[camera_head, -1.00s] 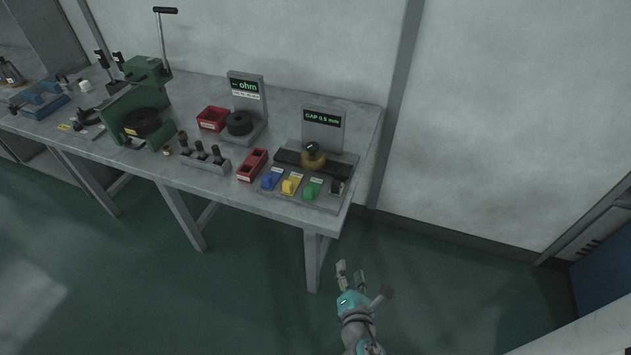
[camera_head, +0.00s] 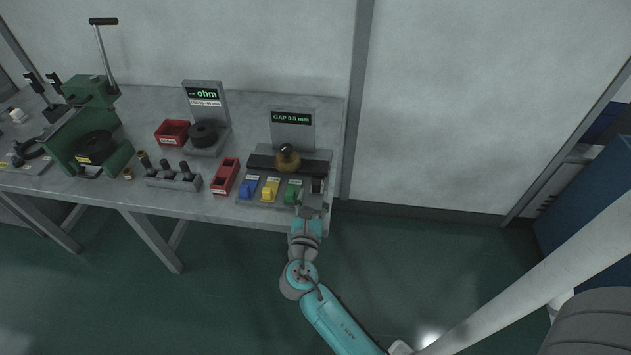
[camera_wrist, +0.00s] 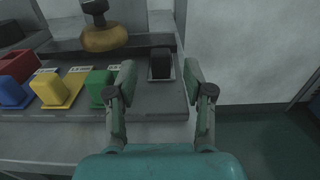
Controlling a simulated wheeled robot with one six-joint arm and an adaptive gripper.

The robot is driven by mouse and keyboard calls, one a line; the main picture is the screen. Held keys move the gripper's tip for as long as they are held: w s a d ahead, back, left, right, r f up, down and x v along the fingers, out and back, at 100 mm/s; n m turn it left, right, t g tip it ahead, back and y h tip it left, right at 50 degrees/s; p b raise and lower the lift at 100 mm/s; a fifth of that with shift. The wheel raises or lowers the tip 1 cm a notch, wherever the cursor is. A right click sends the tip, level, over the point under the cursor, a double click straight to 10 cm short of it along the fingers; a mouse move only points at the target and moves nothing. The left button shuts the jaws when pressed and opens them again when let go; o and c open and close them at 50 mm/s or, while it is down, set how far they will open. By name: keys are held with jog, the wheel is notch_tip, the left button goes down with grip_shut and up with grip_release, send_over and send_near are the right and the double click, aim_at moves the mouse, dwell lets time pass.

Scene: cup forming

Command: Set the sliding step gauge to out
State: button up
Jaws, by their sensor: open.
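The gauge station (camera_head: 286,205) has a grey base at the right end of the bench and a display reading "GAP 0.5 mm" (camera_head: 292,120). A dark bar (camera_head: 262,163) with a brass knob (camera_head: 288,161) lies across it. Blue (camera_head: 248,189), yellow (camera_head: 270,190) and green (camera_head: 293,192) blocks and a small black block (camera_head: 317,185) stand in front. The frames do not show which part is the sliding step gauge. My gripper (camera_head: 312,209) is open at the bench's front edge. In the wrist view the black block (camera_wrist: 161,64) appears between its fingers (camera_wrist: 160,76), apparently untouched.
A red bin (camera_head: 225,176) lies left of the station. Further left are black-topped plugs in a rack (camera_head: 173,182), an "ohm" display stand (camera_head: 205,95) and a green press (camera_head: 92,130). A wall stands behind the bench; open floor lies to the right.

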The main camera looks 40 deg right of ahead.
aim_at(316, 185)
jog(key=x, duration=0.6)
grip_shut()
